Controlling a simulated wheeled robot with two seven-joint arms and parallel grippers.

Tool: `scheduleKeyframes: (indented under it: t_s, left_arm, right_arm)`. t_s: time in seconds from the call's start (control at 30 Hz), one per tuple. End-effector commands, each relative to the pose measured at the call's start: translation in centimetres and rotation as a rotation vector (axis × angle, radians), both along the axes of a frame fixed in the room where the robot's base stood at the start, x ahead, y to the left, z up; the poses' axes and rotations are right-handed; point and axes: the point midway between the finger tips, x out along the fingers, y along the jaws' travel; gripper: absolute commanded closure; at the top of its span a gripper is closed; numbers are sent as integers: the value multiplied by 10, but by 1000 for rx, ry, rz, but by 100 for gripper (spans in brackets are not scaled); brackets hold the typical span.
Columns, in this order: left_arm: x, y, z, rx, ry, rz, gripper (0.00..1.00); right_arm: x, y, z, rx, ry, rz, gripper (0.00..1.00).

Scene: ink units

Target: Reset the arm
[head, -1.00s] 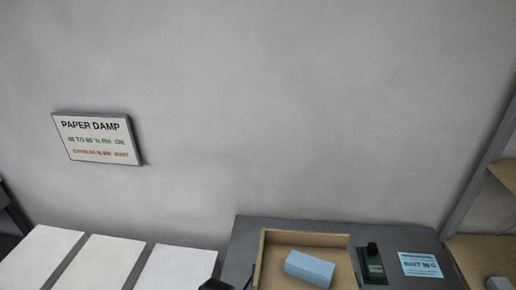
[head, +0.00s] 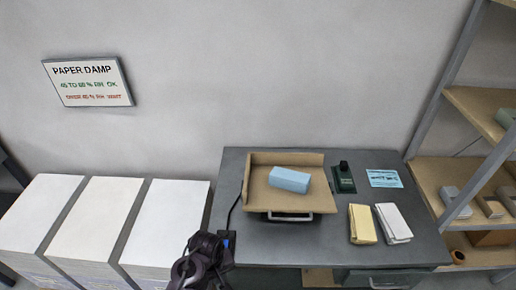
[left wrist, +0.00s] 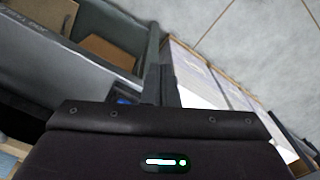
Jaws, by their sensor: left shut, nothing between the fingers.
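My left gripper (head: 226,243) shows at the lower middle of the head view, at the left front edge of the grey desk (head: 330,255). It is shut and empty. In the left wrist view its closed fingers (left wrist: 160,85) point up the picture, between the grey furniture on the left and the paper stacks on the right. It appears to hold nothing. My right gripper shows in neither view.
A tan tray (head: 262,200) with a light blue block (head: 290,179) sits on the desk. A dark green device (head: 344,180), a blue card (head: 384,178), a yellow packet (head: 362,224) and a white packet (head: 393,223) lie right of it. White paper stacks (head: 165,220) stand left. Shelves (head: 440,185) stand right.

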Motion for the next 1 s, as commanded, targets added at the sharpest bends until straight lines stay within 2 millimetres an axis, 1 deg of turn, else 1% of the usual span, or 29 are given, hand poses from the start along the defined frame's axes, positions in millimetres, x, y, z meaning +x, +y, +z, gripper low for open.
scheduleKeyframes:
  t_s: [0.03, 0.17, 0.27, 0.3, 0.37, 0.47, 0.57, 0.6, 0.63, 0.67, 0.7, 0.77, 0.8, 0.87, 0.9, 0.97, 1.0]
  left_arm:
    - [-2, 1, -11, 0, 1, -7, 100]
    - [-6, 4, -35, -2, -1, -34, 100]
    - [-10, 6, -58, -4, -3, -59, 100]
    - [-13, 8, -70, -4, -4, -72, 100]
    - [-18, 10, -87, -6, -6, -92, 100]
    - [-28, 15, -121, -7, -10, -132, 100]
    - [-43, 21, -162, -8, -13, -180, 100]
    - [-51, 24, -181, -9, -16, -202, 100]
    - [-57, 27, -196, -9, -19, -221, 100]
    - [-66, 31, -214, -9, -20, -243, 100]
    - [-80, 36, -239, -8, -22, -273, 100]
    - [-103, 45, -279, -6, -28, -326, 100]
    - [-121, 52, -304, -4, -31, -362, 100]
    - [-149, 62, -339, 0, -40, -419, 100]
    - [-169, 70, -360, 3, -45, -456, 100]
    - [-198, 80, -388, 8, -53, -508, 100]
    - [-216, 86, -403, 12, -58, -541, 100]
  right_arm:
    - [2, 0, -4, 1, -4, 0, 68]
    - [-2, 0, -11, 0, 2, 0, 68]
    - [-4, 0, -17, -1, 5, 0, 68]
    - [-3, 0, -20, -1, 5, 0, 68]
    - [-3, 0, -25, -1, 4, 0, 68]
    - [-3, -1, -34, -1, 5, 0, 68]
    - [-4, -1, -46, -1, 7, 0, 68]
    - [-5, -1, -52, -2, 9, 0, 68]
    - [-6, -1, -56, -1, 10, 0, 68]
    - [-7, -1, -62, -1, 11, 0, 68]
    - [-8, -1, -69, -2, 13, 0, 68]
    - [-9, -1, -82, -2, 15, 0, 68]
    - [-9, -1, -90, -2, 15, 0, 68]
    - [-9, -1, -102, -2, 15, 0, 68]
    - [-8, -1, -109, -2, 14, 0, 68]
    - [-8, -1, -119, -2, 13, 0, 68]
    - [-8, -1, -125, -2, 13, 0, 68]
